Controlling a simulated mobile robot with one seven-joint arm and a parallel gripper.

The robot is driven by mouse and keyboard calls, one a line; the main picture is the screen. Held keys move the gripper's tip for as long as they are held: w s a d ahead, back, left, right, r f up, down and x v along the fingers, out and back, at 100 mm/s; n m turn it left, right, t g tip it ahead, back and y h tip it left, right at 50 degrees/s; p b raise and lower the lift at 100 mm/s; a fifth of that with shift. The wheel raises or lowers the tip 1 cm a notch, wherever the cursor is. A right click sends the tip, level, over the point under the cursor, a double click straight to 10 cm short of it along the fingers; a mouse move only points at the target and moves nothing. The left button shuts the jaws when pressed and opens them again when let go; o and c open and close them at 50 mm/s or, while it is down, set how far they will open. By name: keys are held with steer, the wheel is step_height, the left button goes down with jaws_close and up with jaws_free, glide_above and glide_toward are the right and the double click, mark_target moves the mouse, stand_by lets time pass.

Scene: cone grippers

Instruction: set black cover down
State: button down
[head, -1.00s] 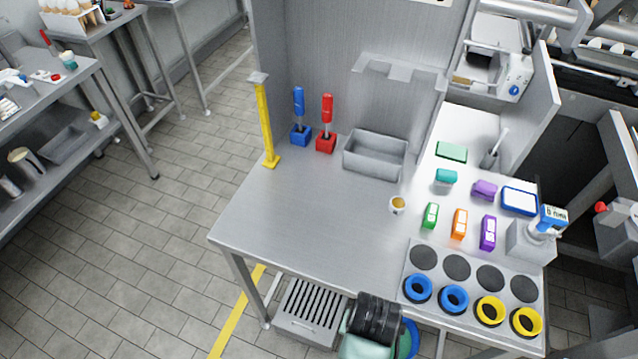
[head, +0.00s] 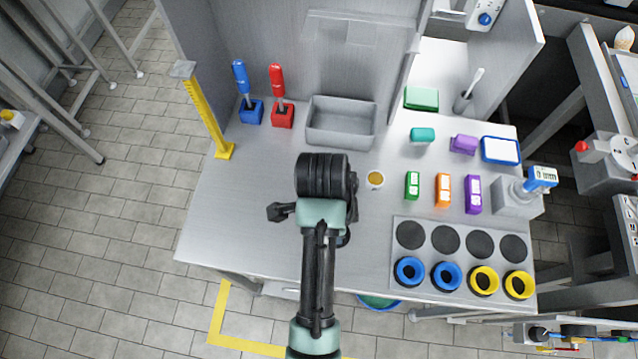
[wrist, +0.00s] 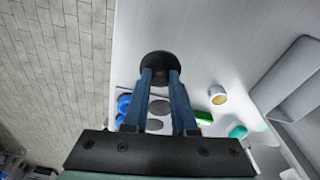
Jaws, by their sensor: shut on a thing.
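The black cover (wrist: 160,62) is a dark round disc in the wrist view. It sits between the tips of the two blue fingers of my gripper (wrist: 160,76), which is shut on it. In the head view my arm reaches over the middle of the steel table, and the fingers and cover are hidden beneath it. The cover's height above the table is unclear. Part of a plate (head: 399,268) with several dark round spots shows at the right front of the table, with two blue rings (head: 409,271) and two yellow rings (head: 484,280) along its front.
A small cup (head: 375,180) stands just right of my arm. Behind are a grey bin (head: 342,130), blue (head: 250,110) and red (head: 281,113) holders and a yellow post (head: 207,115). Green, orange and purple blocks (head: 443,188) stand to the right. The table's left front is clear.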

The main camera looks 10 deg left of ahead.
steer(key=f, duration=0.2)
steer(key=shift+s+f, duration=0.25)
steer(key=shift+f, duration=0.15)
steer(key=shift+w+f+p, duration=0.1)
steer(key=shift+f+p, duration=0.2)
steer(key=shift+f, duration=2.2)
steer(key=shift+f, duration=0.1)
steer(key=c, duration=0.7)
jaws_free()
steer(key=r, duration=0.4)
steer(key=a+r, duration=0.1)
steer(key=r, duration=0.7)
steer(key=shift+a+r, duration=0.1)
steer(key=shift+a, duration=0.15)
